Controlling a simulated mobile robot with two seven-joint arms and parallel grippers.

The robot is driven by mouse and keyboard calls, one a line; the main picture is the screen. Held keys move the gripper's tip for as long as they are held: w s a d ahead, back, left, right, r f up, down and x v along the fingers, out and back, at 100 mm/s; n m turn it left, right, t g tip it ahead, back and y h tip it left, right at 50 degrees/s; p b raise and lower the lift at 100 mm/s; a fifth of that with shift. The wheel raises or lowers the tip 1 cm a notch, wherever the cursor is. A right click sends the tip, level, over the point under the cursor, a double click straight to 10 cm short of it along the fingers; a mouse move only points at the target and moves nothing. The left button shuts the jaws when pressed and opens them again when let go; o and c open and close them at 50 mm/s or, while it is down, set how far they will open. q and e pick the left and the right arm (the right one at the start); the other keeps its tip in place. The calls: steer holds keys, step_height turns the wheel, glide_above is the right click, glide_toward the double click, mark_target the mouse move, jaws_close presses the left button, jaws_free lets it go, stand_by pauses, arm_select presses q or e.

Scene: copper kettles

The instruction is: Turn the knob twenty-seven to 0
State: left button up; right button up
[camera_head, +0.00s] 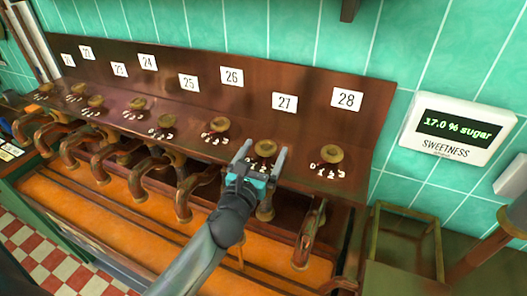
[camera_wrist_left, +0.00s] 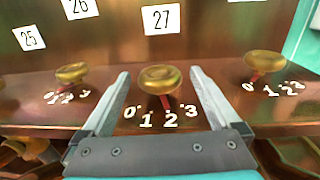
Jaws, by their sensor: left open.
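The brass knob twenty-seven (camera_head: 265,148) sits on the copper panel below the white "27" label (camera_head: 285,102). In the left wrist view the knob (camera_wrist_left: 160,78) is in the middle, above the white numbers 0, 1, 2 and 3. Its red pointer (camera_wrist_left: 167,103) appears to point towards the 2. My left gripper (camera_head: 262,153) is open, with its fingers on either side of the knob in the picture. In the left wrist view gaps show between the knob and both fingers (camera_wrist_left: 159,74). I cannot tell the exact depth. My right gripper is not in view.
Knob twenty-eight (camera_head: 332,154) is close on the right and knob twenty-six (camera_head: 219,124) on the left. Curved copper spouts (camera_head: 308,235) hang below the panel. A sweetness display (camera_head: 458,129) on the tiled wall reads 17.0 % sugar.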

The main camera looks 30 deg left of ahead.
arm_select(q)
steer(key=shift+c, duration=0.3)
steer(key=c, duration=1.3)
